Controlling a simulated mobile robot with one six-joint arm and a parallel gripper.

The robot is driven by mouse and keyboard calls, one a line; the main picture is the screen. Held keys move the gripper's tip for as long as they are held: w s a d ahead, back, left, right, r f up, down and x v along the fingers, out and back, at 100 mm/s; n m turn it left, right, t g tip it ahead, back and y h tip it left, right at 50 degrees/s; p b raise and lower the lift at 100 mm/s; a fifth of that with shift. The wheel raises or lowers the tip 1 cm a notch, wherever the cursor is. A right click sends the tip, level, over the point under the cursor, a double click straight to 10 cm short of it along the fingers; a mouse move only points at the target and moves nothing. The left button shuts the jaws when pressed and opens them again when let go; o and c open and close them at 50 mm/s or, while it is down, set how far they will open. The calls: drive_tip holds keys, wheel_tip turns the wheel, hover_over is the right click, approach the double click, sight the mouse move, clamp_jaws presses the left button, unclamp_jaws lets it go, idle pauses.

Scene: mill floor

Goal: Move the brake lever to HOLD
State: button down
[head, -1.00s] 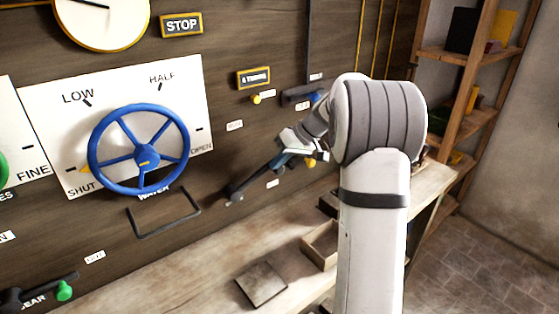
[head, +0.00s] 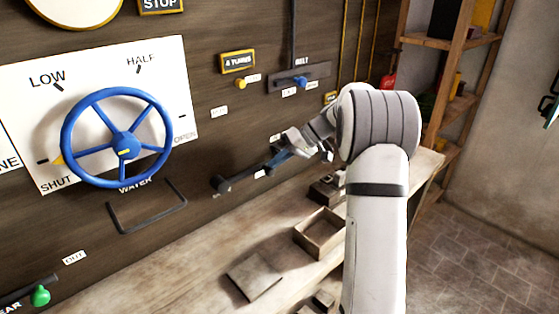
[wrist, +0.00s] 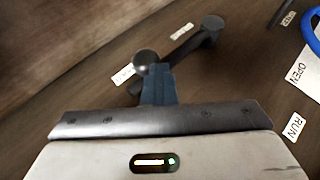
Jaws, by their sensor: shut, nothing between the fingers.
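The brake lever (head: 240,175) is a dark bar on the wall panel, its pivot at the lower left, pointing right and slightly up. In the wrist view the lever (wrist: 183,47) ends in a round dark knob. My gripper (head: 277,157) is at the knob end in the head view. In the wrist view its blue fingers (wrist: 158,85) are shut and empty, overlapping the knob's edge; I cannot tell if they touch it. A RUN label (wrist: 294,127) shows at the right. A small label (wrist: 124,74) lies beside the knob, its text unreadable.
A blue handwheel (head: 118,140) and a bent dark handle (head: 148,215) are left of the lever. A blue-knobbed slider (head: 300,80) is above my gripper. A bench with an open wooden box (head: 320,235) runs below. Shelves (head: 470,45) stand at the right.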

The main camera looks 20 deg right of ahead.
drive_tip(key=shift+s+f, duration=0.15)
drive_tip(key=shift+f, duration=0.35)
drive_tip(key=a+r+p+v, duration=0.1)
drive_tip(key=a+r+v, duration=0.1)
drive_tip(key=v, duration=1.1)
drive_tip(key=shift+r, duration=0.15)
drive_tip(key=shift+d, duration=0.1)
drive_tip(key=s+a+m+h, duration=0.2)
drive_tip(key=s+a+h, duration=0.1)
drive_tip(key=s+a, duration=0.35)
drive_tip(key=s+a+f+h, duration=0.1)
drive_tip(key=s+f+h, duration=0.1)
drive_tip(key=s, duration=0.6)
drive_tip(key=s+a+f+m+h, duration=0.1)
drive_tip(key=s+f, duration=0.3)
drive_tip(key=s, duration=0.5)
drive_tip(key=s+a+f+h, duration=0.2)
drive_tip(key=s+f+h, duration=0.1)
drive_tip(key=s, duration=0.5)
drive_tip(key=shift+s+a+f+m+t+h, duration=0.3)
drive_tip(key=shift+s+a+t, duration=0.1)
